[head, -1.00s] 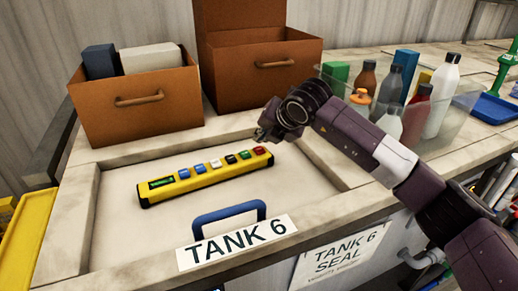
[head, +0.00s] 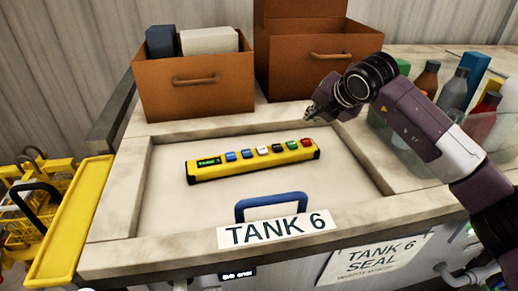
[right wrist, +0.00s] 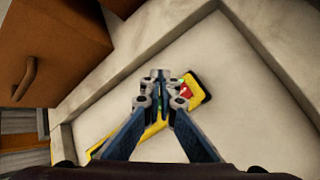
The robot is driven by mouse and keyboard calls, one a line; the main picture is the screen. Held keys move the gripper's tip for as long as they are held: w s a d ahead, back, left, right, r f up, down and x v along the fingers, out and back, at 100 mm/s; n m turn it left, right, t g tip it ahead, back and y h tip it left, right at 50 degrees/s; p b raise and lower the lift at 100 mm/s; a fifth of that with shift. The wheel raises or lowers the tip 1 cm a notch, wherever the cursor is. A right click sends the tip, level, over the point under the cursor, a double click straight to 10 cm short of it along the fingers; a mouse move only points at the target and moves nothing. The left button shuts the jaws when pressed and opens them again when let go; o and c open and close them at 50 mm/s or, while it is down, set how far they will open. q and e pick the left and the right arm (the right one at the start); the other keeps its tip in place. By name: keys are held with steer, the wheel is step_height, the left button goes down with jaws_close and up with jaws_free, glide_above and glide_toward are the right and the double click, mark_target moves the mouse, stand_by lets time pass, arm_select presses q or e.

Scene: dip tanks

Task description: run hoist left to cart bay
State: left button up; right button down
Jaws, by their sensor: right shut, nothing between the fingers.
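A yellow hoist pendant (head: 253,160) lies on the pale recessed lid of tank 6 (head: 170,215). It has a small green display at its left end and a row of blue, white, black, green and red buttons. My right gripper (head: 312,115) is shut and empty, above the lid near the pendant's red-button end. In the right wrist view the pendant (right wrist: 157,132) passes beneath the shut fingertips (right wrist: 160,76), with the red button just beside them. Any gap between fingers and buttons is hard to judge. My left gripper is not in view.
Two brown boxes (head: 195,98) with handles stand behind the lid. A clear bin with bottles (head: 455,90) is at the right. A blue handle (head: 271,203) rises from the lid's front. Yellow baskets (head: 35,205) and a yellow rail (head: 72,220) are at the left.

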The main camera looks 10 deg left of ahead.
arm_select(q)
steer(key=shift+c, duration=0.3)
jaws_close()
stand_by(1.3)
